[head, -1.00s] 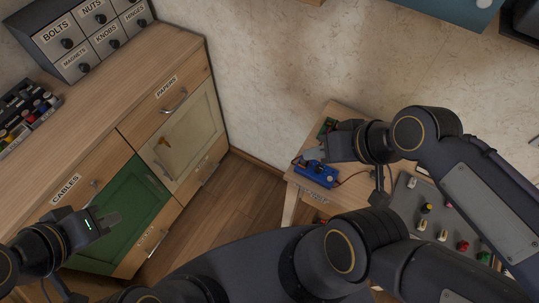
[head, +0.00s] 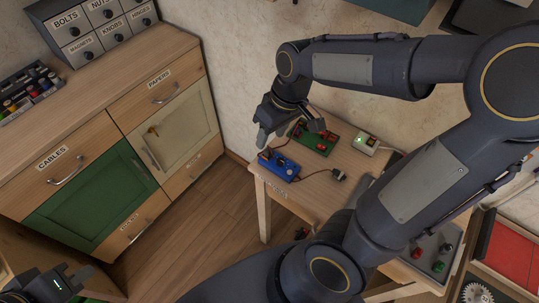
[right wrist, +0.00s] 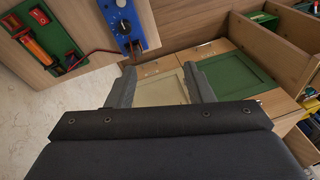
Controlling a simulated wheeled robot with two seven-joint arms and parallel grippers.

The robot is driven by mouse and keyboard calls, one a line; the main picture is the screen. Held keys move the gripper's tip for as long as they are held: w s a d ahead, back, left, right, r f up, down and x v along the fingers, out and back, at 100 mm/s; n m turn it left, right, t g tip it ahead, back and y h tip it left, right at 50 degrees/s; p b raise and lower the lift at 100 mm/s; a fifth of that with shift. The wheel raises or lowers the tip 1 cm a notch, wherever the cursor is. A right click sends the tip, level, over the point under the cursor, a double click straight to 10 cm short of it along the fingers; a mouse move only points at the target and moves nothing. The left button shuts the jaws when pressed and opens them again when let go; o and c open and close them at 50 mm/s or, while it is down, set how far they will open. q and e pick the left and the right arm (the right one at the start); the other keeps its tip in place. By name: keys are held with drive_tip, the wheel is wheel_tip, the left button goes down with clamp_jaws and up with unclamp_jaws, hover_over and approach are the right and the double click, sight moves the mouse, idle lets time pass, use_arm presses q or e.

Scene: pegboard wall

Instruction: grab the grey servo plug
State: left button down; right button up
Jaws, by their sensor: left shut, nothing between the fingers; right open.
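A small dark grey plug (head: 338,174) lies on the wooden table at the end of a thin red lead from the blue box; it looks like the servo plug, but it is too small to be sure. It does not show in the right wrist view. My right gripper (head: 290,131) is open and empty above the table's back left part, left of and behind the plug. Its two fingers (right wrist: 160,85) show apart in the right wrist view. My left gripper (head: 82,276) is shut and empty at the lower left, far from the table.
The blue box (head: 279,165) with a dial sits near the table's left edge. A green board (head: 316,138) lies behind it, and a white device (head: 366,144) to the right. A cabinet (head: 110,150) stands left, with open floor between.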

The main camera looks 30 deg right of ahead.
sight(266, 149)
drive_tip(key=w+f, duration=0.1)
drive_tip(key=w+f+n+g+h, duration=0.1)
drive_tip(key=w+f, duration=0.1)
drive_tip(key=w+f+n+h, duration=0.1)
drive_tip(key=w, duration=0.1)
drive_tip(key=shift+d+f, duration=0.25)
drive_tip(key=shift+f, duration=0.1)
drive_tip(key=f, duration=0.7)
drive_tip(key=shift+w+d+f, duration=0.1)
drive_tip(key=shift+d+f, duration=0.2)
drive_tip(key=shift+d, duration=0.1)
clamp_jaws()
